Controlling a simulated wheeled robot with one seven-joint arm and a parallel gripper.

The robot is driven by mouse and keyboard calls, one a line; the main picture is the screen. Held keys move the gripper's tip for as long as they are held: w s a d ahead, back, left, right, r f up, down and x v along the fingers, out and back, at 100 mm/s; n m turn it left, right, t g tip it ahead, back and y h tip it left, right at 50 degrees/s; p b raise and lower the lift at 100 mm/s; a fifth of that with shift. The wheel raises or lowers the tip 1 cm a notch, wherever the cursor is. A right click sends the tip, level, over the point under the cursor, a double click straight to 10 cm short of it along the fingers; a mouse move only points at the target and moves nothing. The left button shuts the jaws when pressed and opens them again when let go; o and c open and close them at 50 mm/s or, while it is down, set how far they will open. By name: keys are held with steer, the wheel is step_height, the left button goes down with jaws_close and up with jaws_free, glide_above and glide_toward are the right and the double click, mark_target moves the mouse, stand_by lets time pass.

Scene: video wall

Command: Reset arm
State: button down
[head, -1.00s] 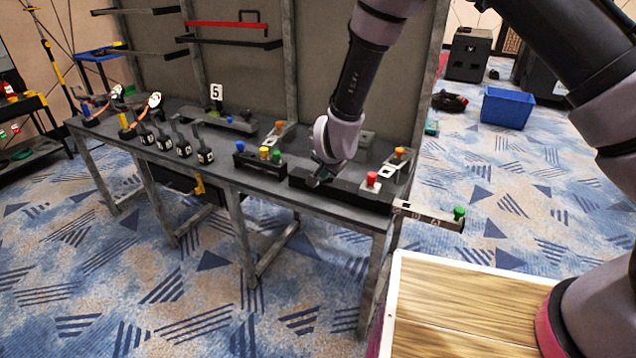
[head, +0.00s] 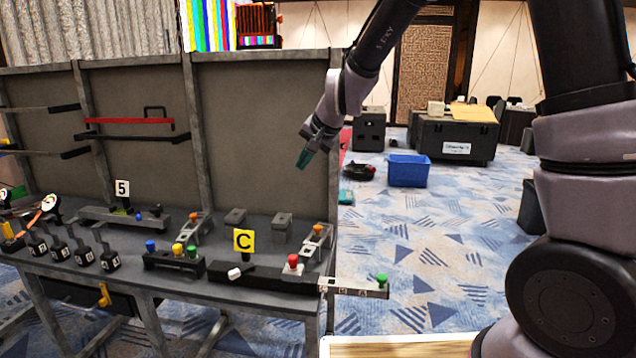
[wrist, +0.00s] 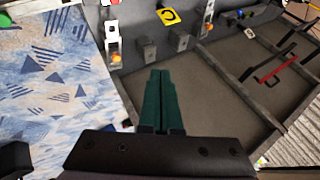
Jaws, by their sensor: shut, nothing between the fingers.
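My gripper (head: 304,161) hangs in the air at the right end of the workbench, above its back right part and clear of everything on it. Its green fingers (wrist: 160,100) are together in the wrist view, with nothing between them. The grey workbench (head: 255,317) stands below and to the left, with a tall back panel (head: 262,130). My arm reaches in from the right of the head view.
On the bench are a yellow "C" sign (head: 244,240), a red button (head: 293,261), a green button (head: 382,280), a "5" sign (head: 122,188) and several levers. A blue bin (head: 408,171) and black cases (head: 455,138) stand on the carpet behind. Open floor lies at right.

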steer(key=s+d+r+h, duration=0.1)
steer(key=s+d+r, duration=0.55)
steer(key=d, duration=0.45)
steer(key=s+d+r, duration=0.6)
steer(key=d+r, duration=0.2)
steer(key=d, duration=0.3)
steer(key=s+d+h, duration=0.2)
steer(key=s+d, duration=0.5)
steer(key=s, duration=0.2)
steer(key=shift+s+t, duration=0.4)
